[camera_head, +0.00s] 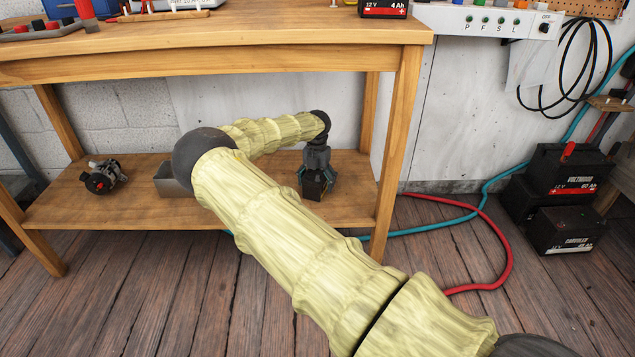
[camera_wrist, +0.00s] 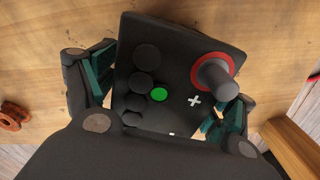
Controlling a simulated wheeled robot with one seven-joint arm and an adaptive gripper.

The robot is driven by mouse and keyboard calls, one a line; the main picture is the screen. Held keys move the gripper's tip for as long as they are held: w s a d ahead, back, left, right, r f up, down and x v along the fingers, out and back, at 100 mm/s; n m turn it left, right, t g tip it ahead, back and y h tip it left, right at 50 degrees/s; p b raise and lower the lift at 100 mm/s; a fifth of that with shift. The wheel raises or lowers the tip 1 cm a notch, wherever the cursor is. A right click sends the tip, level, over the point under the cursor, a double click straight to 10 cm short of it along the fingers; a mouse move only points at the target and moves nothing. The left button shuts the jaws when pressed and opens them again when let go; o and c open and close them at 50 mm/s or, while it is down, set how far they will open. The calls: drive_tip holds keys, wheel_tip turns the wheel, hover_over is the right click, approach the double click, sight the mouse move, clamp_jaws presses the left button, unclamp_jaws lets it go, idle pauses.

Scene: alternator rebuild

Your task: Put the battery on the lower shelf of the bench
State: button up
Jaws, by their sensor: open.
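The battery (camera_wrist: 150,100) is a black block between my gripper's fingers in the wrist view. Its top shows a post in a red ring, a white plus sign, a green dot and round black caps. In the head view the battery (camera_head: 313,190) is small and dark, under my gripper (camera_head: 316,168), at the lower shelf (camera_head: 240,208) towards its right end. It appears to stand upright on the boards. My gripper (camera_wrist: 158,98) is open, with a green-padded finger on either side of the battery. The battery's lower part is hidden in the wrist view.
A grey metal bin (camera_head: 172,182) and an alternator-like part (camera_head: 103,177) lie left on the shelf. The bench's front right leg (camera_head: 397,150) is close to my gripper. A small battery (camera_head: 383,9) is on the bench top; larger batteries (camera_head: 565,230) stand at right.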

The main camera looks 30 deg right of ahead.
sight(316, 172)
drive_tip(key=shift+r+p, duration=1.6)
drive_tip(key=shift+r, duration=2.15)
